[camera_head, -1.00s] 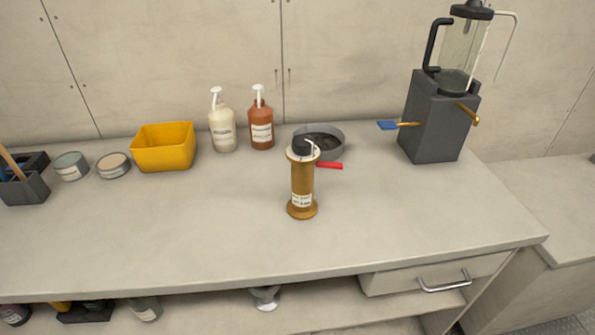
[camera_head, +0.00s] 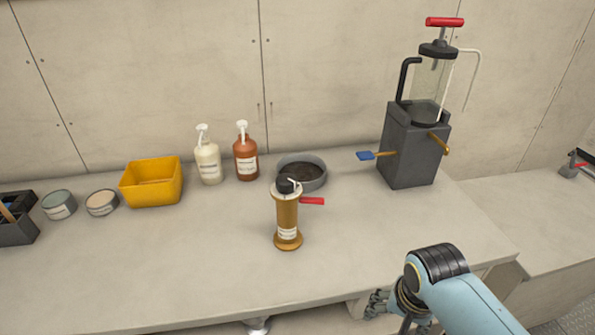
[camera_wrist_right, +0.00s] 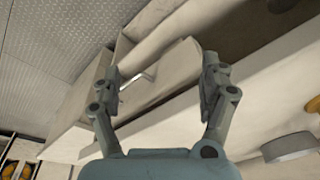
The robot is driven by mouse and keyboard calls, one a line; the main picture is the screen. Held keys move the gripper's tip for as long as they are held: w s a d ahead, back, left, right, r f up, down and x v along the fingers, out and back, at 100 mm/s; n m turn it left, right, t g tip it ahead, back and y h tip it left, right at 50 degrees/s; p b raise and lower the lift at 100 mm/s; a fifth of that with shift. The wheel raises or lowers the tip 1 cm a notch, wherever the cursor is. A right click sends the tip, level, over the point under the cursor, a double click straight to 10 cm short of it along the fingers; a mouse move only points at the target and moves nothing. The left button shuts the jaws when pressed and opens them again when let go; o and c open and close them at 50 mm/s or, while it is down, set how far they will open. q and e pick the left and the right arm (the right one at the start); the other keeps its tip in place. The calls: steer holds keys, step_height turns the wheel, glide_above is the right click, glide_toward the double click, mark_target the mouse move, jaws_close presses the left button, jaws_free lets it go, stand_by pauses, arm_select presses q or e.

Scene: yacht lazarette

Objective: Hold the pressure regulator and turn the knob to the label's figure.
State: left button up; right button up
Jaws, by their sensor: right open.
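The pressure regulator is an upright brass-coloured body (camera_head: 287,216) with a flared foot, standing on the counter. A black knob (camera_head: 287,186) with a white pointer sits on its top, and a red lever (camera_head: 312,201) sticks out to the right. A white label (camera_head: 287,233) is on its lower front; its text is too small to read. My right gripper (camera_head: 378,302) is low at the counter's front edge, right of and nearer than the regulator. In the right wrist view its fingers (camera_wrist_right: 160,80) are spread and empty. My left gripper is not in view.
A dark grey block with a glass cylinder (camera_head: 411,150) stands back right. The counter front (camera_head: 180,275) is clear.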

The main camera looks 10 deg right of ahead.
steer(key=w+a+r+m, duration=0.1)
steer(key=w+r+m, duration=0.1)
steer(key=w+r, duration=0.1)
steer(key=w+a+r+m, duration=0.1)
steer(key=w+a+r, duration=0.1)
steer(key=w, duration=0.1)
steer(key=w+a+r+m+p, duration=0.1)
steer(key=w+r+m, duration=0.1)
steer(key=w+r, duration=0.1)
steer(key=shift+w+a+r+m+y, duration=0.2)
steer(key=shift+w+r+m+y, duration=0.1)
steer(key=w+a+r+m+p, duration=0.1)
steer(key=w+a+r+m, duration=0.25)
steer(key=w+r, duration=0.35)
step_height(320, 180, up, 9)
steer(key=m+g, duration=0.2)
steer(key=m, duration=0.6)
glide_above(286, 178)
steer(key=shift+r, duration=0.25)
steer(key=shift+f+b, duration=0.45)
steer(key=shift+b, duration=0.15)
step_height(286, 178, down, 6)
steer(key=b, duration=0.6)
steer(key=shift+f+b, duration=0.15)
steer(key=shift+b, duration=0.2)
